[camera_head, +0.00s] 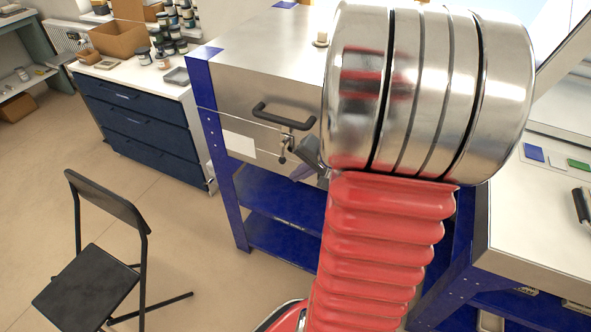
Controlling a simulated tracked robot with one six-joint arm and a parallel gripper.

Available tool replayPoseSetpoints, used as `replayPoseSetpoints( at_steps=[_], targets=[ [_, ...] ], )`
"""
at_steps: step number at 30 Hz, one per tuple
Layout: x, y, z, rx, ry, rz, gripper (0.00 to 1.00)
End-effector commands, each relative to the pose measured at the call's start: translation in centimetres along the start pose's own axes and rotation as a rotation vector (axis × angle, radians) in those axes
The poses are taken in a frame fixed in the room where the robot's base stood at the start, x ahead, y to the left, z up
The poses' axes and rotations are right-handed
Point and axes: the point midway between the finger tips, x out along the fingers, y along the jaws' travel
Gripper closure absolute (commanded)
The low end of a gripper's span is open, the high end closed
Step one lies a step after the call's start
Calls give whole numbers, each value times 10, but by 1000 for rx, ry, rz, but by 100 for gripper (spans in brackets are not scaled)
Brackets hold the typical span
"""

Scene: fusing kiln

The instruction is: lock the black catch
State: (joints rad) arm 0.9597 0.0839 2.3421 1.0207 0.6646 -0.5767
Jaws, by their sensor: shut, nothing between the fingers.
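The kiln (262,85) is a brushed-metal box on a blue frame, with its lid down. A black bar handle (282,118) is on its front. Just below the handle's right end is a small catch (283,153) with a dark, thin upright part. Its exact position is too small to read. My gripper (296,146) shows as a grey shape beside the catch, just to its right. It looks shut and empty. My large red and metal arm hides most of the gripper and the kiln's right front, so I cannot tell whether the fingers touch the catch.
A black chair (95,270) stands on the open floor at the lower left. A dark blue drawer cabinet (140,130) with a cardboard box (118,40) and several jars is left of the kiln. A worktable (535,215) with coloured glass pieces is at the right.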

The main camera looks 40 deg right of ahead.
Motion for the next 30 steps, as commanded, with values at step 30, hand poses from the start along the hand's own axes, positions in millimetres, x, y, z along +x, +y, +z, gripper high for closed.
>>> replayPoseSetpoints(
  at_steps=[30],
  targets=[
    [-41,11,37,-3,-3,0,100]
  ],
)
